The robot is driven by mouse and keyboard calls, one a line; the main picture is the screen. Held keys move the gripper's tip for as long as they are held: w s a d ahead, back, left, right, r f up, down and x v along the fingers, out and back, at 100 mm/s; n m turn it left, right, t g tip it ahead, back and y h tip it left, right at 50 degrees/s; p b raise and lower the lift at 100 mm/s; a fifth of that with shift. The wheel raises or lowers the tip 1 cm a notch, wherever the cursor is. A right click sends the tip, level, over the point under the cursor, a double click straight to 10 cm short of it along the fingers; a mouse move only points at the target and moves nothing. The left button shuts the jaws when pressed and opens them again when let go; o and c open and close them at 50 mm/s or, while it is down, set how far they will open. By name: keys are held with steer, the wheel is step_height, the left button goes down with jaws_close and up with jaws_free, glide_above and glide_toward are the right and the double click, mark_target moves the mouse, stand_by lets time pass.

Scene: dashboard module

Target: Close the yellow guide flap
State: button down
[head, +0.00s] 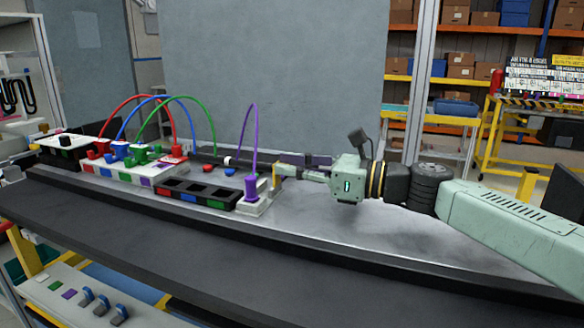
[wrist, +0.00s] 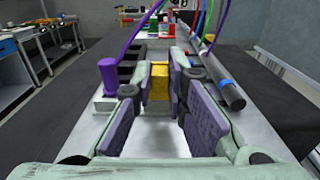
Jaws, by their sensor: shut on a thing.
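The yellow guide flap (head: 276,181) stands upright at the right end of the row of modules, just right of the purple plug (head: 251,188). In the wrist view the flap (wrist: 159,84) shows between the fingertips of my gripper (wrist: 160,88). My gripper (head: 284,171) reaches in from the right, level, with its fingertips at the flap. The purple-padded fingers are closed on the flap, though a gap shows between them nearer the palm. The flap's lower edge and its hinge are hard to make out.
A dark cylinder (wrist: 228,92) lies beside the fingers in the wrist view. The metal tabletop (head: 330,225) in front is clear.

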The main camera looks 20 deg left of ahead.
steer(key=p, duration=0.2)
steer(key=r+h+p, duration=0.1)
steer(key=shift+a+r+h+p, duration=0.2)
steer(key=shift+a+h+p, duration=0.1)
steer(key=shift+p, duration=0.05)
steer(key=h+p, duration=0.1)
steer(key=p, duration=0.2)
steer(key=shift+a+p, duration=0.2)
steer(key=shift+p, duration=0.15)
steer(key=shift+f+p, duration=0.35)
steer(key=c, duration=1.6)
jaws_free()
steer(key=v, duration=1.2)
steer(key=shift+r, duration=0.2)
steer(key=shift+w+a, duration=0.1)
